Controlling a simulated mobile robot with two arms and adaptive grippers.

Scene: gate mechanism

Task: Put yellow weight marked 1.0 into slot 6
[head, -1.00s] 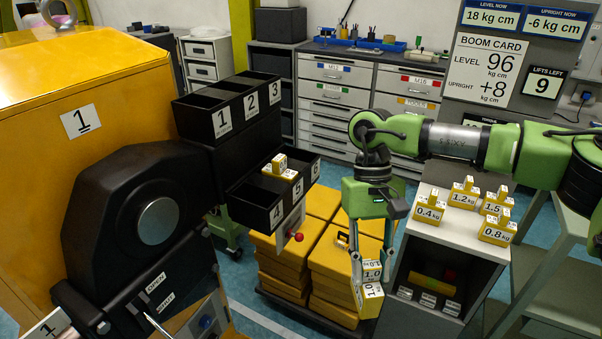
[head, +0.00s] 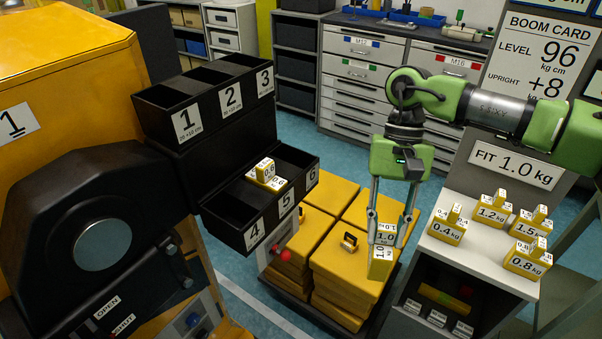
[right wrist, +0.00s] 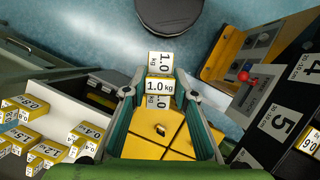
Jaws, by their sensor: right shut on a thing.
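A smaller yellow weight (head: 265,175) sits in the middle slot, 5. My right gripper is to the right of the tray, apart from it. My left gripper is out of view.
The upper black tray (head: 185,124) has slots 1, 2 and 3. Stacked yellow blocks (head: 340,265) stand below, with a red knob (head: 286,255) near the tray. Several other weights, including 0.8 kg (head: 527,262), stand on the grey stand (head: 470,262). A sign reads FIT 1.0 kg (head: 517,165).

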